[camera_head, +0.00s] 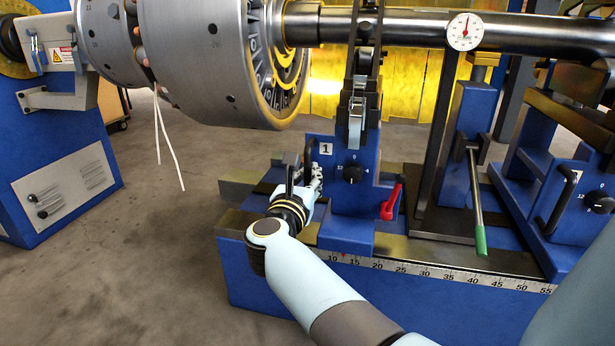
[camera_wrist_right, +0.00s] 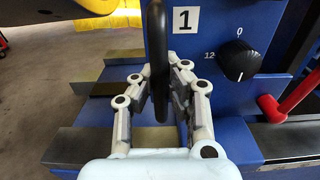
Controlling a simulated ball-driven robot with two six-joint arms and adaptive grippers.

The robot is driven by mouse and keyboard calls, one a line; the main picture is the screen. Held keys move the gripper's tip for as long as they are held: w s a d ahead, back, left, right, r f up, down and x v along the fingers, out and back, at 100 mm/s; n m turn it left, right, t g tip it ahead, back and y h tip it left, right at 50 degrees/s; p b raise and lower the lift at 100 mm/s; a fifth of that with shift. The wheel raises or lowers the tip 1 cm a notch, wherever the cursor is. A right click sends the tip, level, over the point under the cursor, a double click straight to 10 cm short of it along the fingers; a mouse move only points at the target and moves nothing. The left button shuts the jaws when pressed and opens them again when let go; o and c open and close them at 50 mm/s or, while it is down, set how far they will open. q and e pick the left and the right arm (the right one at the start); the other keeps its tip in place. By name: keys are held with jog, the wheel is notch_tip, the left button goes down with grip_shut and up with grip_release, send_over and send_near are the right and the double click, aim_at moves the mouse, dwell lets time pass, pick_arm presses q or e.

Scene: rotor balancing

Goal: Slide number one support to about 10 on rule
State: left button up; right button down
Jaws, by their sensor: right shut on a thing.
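The number one support (camera_head: 343,215) is a blue block with a "1" label (camera_head: 326,149), standing on the blue bed. Its label also shows in the wrist view (camera_wrist_right: 185,20). The rule (camera_head: 450,272) runs along the bed's front edge. The support's lower front edge sits above the rule near the 10 to 20 marks; the exact reading is too small to tell. My right gripper (camera_head: 314,178) is at the support's left side, shut on its black handle (camera_wrist_right: 158,60), with fingers on both sides of it in the wrist view (camera_wrist_right: 161,90). My left gripper is not in view.
A red lever (camera_head: 391,203) and a black knob (camera_head: 352,174) are on the support. A large rotor (camera_head: 215,60) and its shaft (camera_head: 400,27) lie overhead. A green-ended lever (camera_head: 478,225) and another blue support (camera_head: 565,205) stand to the right. Bare bed rails (camera_head: 240,222) extend left.

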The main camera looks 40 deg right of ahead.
jog(key=shift+w+a+f, duration=0.1)
dwell(0.4)
jog(key=shift+w+a+b, duration=0.5)
jog(key=shift+w+a, duration=0.25)
dwell(0.5)
jog(key=c, duration=1.5)
grip_release()
jog(key=shift+a, duration=0.1)
jog(key=shift+c, duration=0.2)
jog(key=o, duration=0.6)
